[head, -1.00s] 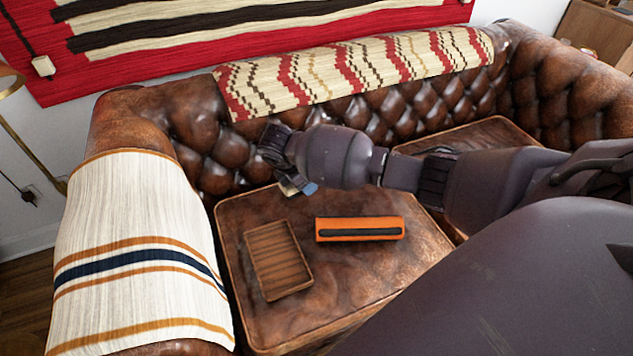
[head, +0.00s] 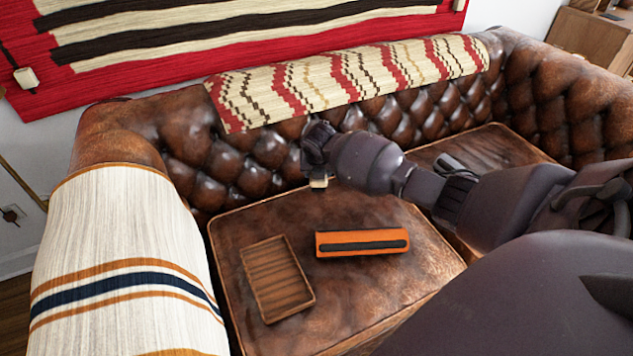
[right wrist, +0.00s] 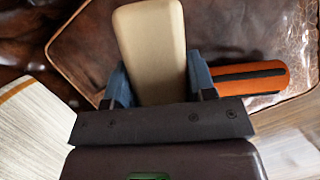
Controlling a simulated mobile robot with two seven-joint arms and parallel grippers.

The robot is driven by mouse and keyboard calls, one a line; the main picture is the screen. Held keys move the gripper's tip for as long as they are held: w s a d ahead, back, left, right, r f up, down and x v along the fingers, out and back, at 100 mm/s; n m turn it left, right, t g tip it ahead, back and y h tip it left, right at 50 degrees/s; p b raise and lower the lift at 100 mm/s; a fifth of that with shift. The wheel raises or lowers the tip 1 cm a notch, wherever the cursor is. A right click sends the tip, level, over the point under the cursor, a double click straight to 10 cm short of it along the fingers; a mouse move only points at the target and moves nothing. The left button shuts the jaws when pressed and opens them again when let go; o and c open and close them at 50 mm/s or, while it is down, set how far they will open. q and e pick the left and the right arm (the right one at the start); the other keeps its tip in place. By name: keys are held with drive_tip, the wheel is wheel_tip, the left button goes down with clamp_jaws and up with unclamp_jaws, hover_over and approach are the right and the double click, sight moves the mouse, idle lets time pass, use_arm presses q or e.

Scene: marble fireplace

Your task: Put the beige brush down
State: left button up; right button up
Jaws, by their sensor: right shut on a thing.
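The beige brush (right wrist: 152,48) is held between the blue fingers of my right gripper (right wrist: 160,88), as the right wrist view shows. In the head view my right gripper (head: 318,180) is above the back part of the leather seat cushion (head: 350,315), near the tufted backrest. Only a small pale bit of the brush (head: 319,184) shows there beneath the wrist. I cannot tell whether the brush touches the seat. My left gripper is not in view.
An orange case with a dark stripe (head: 362,242) lies on the cushion in front of my right gripper. A shallow brown wooden tray (head: 305,299) lies to its left, empty. A striped cream blanket (head: 120,230) covers the left armrest. The cushion's front right is bare.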

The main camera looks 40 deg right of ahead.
wheel_tip(320, 180, down, 6)
drive_tip(key=f+b, duration=0.1)
drive_tip(key=b, duration=0.3)
hover_over(318, 218)
drive_tip(key=f, duration=0.6)
drive_tip(key=shift+s+a+f, duration=0.35)
drive_tip(key=shift+s+f, duration=0.05)
drive_tip(key=shift+w+f+b, duration=0.1)
drive_tip(key=shift+f+b, duration=0.1)
drive_tip(key=shift+b, duration=0.1)
wheel_tip(318, 218, down, 6)
drive_tip(key=shift+r+b, duration=0.1)
drive_tip(key=shift+b, duration=1)
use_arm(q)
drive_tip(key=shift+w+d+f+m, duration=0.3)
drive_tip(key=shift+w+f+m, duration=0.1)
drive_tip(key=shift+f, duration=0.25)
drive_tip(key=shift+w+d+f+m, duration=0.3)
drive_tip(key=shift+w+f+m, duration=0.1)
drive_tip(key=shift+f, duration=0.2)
use_arm(e)
drive_tip(key=shift+r, duration=0.15)
drive_tip(key=o, duration=0.9)
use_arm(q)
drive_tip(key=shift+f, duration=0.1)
